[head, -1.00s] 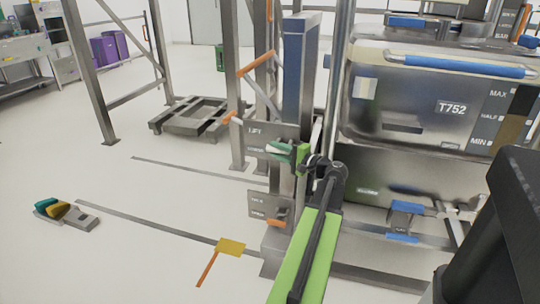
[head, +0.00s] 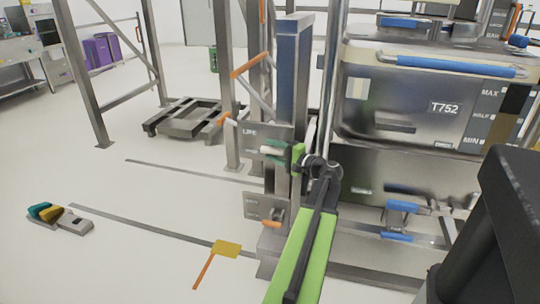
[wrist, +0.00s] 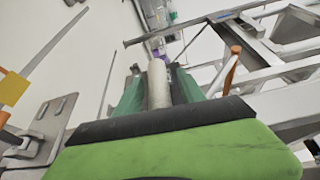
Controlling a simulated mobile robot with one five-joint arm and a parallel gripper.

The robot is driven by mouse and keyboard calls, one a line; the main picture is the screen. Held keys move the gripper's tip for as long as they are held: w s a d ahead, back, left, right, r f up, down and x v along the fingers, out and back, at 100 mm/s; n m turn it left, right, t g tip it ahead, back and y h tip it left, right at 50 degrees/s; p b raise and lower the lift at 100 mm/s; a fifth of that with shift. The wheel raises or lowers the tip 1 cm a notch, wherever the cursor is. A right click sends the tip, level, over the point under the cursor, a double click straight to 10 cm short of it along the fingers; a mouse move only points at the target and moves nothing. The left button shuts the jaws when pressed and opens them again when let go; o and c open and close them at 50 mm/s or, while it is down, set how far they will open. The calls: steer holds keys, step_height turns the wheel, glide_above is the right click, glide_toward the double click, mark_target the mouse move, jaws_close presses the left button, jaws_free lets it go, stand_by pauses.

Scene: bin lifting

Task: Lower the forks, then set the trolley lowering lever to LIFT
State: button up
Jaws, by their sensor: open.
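My gripper (head: 276,151) is at the upper plate marked LIFT (head: 252,132) on the steel post. Its green fingers are open on either side of a pale rod-like handle (wrist: 158,82), seen in the wrist view; I cannot tell whether they touch it. An orange-tipped lever (head: 225,118) sticks out left of the LIFT plate. A lower plate (head: 258,204), its lettering too small to read, has a short orange handle (head: 270,224) below it. I cannot tell which of these is the trolley lowering lever. The forks are not clearly identifiable.
A steel bin marked T752 (head: 430,135) with a blue bar stands close on the right. A low grey pallet frame (head: 185,122) is behind left. Floor on the left is mostly clear.

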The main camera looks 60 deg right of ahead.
steer(key=v, duration=1.7)
steer(key=shift+s, duration=0.2)
steer(key=shift+f, duration=0.1)
